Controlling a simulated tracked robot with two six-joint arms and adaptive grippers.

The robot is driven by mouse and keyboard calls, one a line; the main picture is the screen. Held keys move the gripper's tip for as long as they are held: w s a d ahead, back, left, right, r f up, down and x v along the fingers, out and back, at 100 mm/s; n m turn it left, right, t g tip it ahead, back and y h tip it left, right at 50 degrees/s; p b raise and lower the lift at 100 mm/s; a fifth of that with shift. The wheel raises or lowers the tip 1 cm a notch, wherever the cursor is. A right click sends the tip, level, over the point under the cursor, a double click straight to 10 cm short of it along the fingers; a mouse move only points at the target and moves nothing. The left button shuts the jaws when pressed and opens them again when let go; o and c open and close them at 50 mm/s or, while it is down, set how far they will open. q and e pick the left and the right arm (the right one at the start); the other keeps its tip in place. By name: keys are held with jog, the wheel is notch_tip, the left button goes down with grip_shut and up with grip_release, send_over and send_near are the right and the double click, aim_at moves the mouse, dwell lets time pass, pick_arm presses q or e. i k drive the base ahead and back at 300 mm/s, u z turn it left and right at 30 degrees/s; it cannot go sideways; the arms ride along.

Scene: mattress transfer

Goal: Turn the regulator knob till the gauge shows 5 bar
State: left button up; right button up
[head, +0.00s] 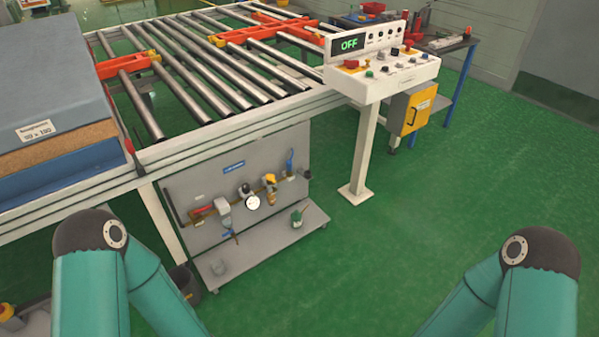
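A grey panel (190,178) stands below the roller table and carries a brass pipe line with several fittings. A round white gauge (253,203) sits near its middle; its needle and numbers are too small to read. A dark knob (245,189) shows just above the gauge; I cannot tell for certain that it is the regulator knob. A yellow-topped brass fitting (270,180) is to the right of the gauge. Both my teal arms show at the bottom left and bottom right, apart from the panel. Neither gripper is in view.
The roller table (230,129) runs above the panel. A control console (385,75) reading "OFF" stands on a white post at right. A low shelf (275,244) juts out below the panel, with a small green-based item (297,219) on it. Green floor (420,230) is clear at right.

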aim_at(246, 188)
jog(key=z, duration=0.3)
jog(key=i, duration=1.3)
jog(key=u, duration=0.3)
jog(key=i, duration=1)
jog(key=u, duration=0.9)
jog(key=i, duration=0.3)
jog(key=u, duration=0.35)
jog(key=k, duration=0.9)
jog(key=u, duration=0.15)
jog(key=i, duration=0.9)
jog(key=z, duration=0.1)
